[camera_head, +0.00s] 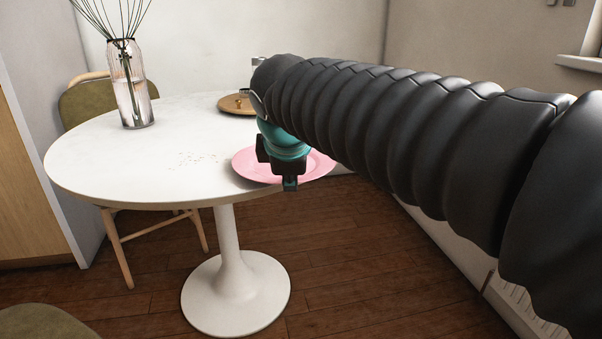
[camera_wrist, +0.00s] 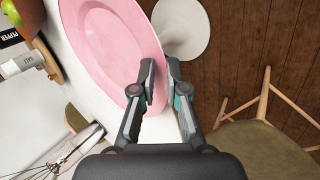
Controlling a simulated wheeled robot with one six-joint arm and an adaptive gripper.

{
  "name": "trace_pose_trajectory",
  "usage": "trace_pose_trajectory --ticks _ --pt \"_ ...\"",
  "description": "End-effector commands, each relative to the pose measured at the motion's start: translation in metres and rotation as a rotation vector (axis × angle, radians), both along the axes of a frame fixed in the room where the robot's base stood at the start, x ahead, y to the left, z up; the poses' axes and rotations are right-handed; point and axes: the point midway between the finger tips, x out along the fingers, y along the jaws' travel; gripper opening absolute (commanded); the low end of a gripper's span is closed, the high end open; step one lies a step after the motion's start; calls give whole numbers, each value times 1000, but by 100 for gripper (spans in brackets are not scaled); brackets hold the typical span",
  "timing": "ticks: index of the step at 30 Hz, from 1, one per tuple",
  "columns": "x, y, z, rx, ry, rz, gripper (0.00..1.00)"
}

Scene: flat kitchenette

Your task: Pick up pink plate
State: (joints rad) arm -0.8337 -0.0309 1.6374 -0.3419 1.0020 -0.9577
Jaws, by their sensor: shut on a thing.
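The pink plate (camera_head: 248,164) is at the right front edge of the round white table (camera_head: 120,165) in the head view, partly hidden behind my gripper. My gripper (camera_head: 290,184) is at the plate's near rim, under the black arm. In the wrist view, the plate (camera_wrist: 105,45) fills the upper middle. There my gripper (camera_wrist: 161,88) has its fingers on either side of the rim and is shut on it. I cannot tell whether the plate still touches the tabletop.
A glass vase (camera_head: 130,85) with thin stems stands at the table's left back. A wooden tray (camera_head: 236,105) is behind the plate; a salt shaker (camera_wrist: 22,64) and fruit (camera_wrist: 27,14) show by it. A chair (camera_head: 100,100) stands behind the table.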

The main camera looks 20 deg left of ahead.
Motion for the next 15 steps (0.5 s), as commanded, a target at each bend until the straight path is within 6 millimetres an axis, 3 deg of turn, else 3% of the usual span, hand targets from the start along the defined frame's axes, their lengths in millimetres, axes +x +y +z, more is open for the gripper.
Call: trace_pose_trajectory --ticks 11,12,15 --pt "-3 -1 -2 -3 3 3 0" --pt "-3 -1 -2 -3 3 3 23" --pt "-2 -1 -1 -3 2 2 42"
